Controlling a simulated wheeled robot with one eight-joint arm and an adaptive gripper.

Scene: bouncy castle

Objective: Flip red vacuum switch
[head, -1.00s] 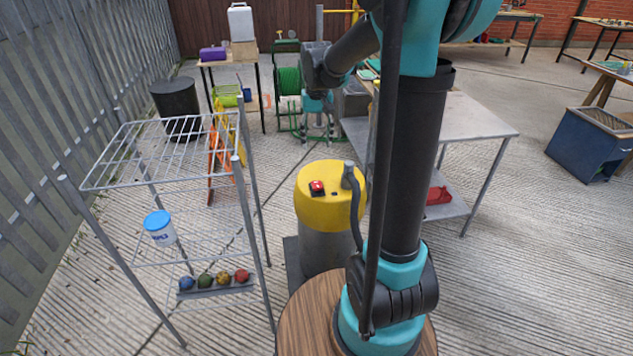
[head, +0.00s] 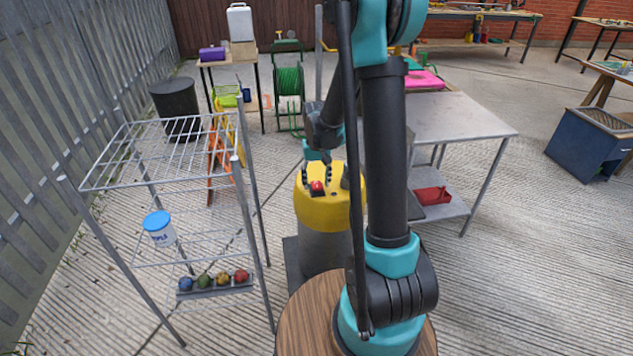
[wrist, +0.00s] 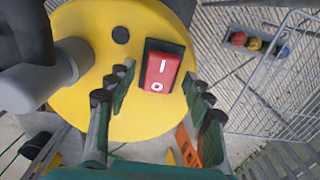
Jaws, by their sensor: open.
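The red rocker switch (wrist: 162,72) sits in a black frame on the yellow top of the vacuum (wrist: 85,110), with its "I" and "O" marks showing in the wrist view. In the head view the switch (head: 317,186) is a small red spot on the yellow lid (head: 325,212). My gripper (wrist: 157,92) is open, one finger on each side of the switch in the wrist view. In the head view my gripper (head: 317,180) hangs just above the lid. I cannot tell whether the fingers touch the switch.
A grey hose (wrist: 62,77) rises from the lid beside the switch. A wire rack (head: 165,150) stands to the left, with a blue-lidded tub (head: 159,230) on its shelf. A metal table (head: 455,118) stands to the right. Open concrete lies around the vacuum.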

